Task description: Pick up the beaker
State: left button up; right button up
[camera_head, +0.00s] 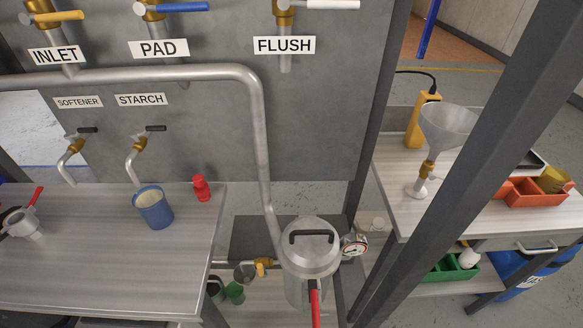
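A blue cup-shaped beaker (154,212) with pale contents stands upright near the back right of the left bench (95,265). It is below the starch tap (137,152) and a little to its right. Nothing touches it from the sides. Neither of my grippers shows in the head view.
A small red bottle (201,188) stands right of the beaker. A metal fitting with a red handle (22,222) lies at the bench's left. A lidded metal vessel (309,248) with a gauge stands right of the bench. A dark post (465,160) crosses before the right bench.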

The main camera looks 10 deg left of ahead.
aim_at(151, 202)
jog(key=k+u, duration=0.1)
jog(key=u, duration=1.1)
